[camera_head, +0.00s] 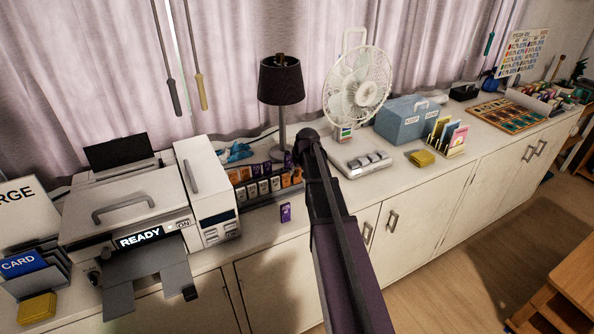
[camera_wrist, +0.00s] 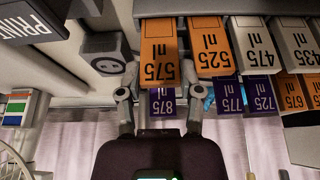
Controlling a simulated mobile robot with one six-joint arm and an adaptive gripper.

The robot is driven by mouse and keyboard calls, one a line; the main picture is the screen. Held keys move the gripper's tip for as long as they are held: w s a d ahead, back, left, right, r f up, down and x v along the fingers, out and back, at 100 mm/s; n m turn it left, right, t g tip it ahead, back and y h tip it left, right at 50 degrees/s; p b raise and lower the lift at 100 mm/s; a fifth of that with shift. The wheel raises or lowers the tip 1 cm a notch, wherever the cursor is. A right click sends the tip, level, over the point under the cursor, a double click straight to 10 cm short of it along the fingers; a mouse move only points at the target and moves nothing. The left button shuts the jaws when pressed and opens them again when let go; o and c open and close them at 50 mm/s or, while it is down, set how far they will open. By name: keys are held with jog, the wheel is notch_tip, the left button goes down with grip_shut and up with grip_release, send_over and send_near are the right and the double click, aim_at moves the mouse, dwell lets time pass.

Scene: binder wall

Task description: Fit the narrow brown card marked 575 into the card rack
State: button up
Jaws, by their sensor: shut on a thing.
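The narrow orange-brown card marked 575 (camera_wrist: 160,52) shows upside down in the wrist view. My gripper (camera_wrist: 159,76) is shut on it, one finger at each side edge. It is at the end of the card rack (camera_wrist: 240,6), beside the brown card marked 525 (camera_wrist: 211,45). Its top edge reaches slightly further than that of 525. Its lower end is out of sight at the rack's front bar, so I cannot tell whether it is seated. In the head view, my arm partly covers the rack's (camera_head: 262,199) right end and hides the gripper.
Purple cards 875 (camera_wrist: 162,103), 775 (camera_wrist: 229,95) and 725 (camera_wrist: 260,97) are behind the front row; grey 475 (camera_wrist: 257,45) is beside 525.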

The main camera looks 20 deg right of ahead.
jog(key=shift+f+b, duration=0.35)
jog(key=shift+f, duration=0.1)
jog(key=o, duration=1)
jog(key=shift+c, duration=0.2)
jog(key=shift+r, duration=0.1)
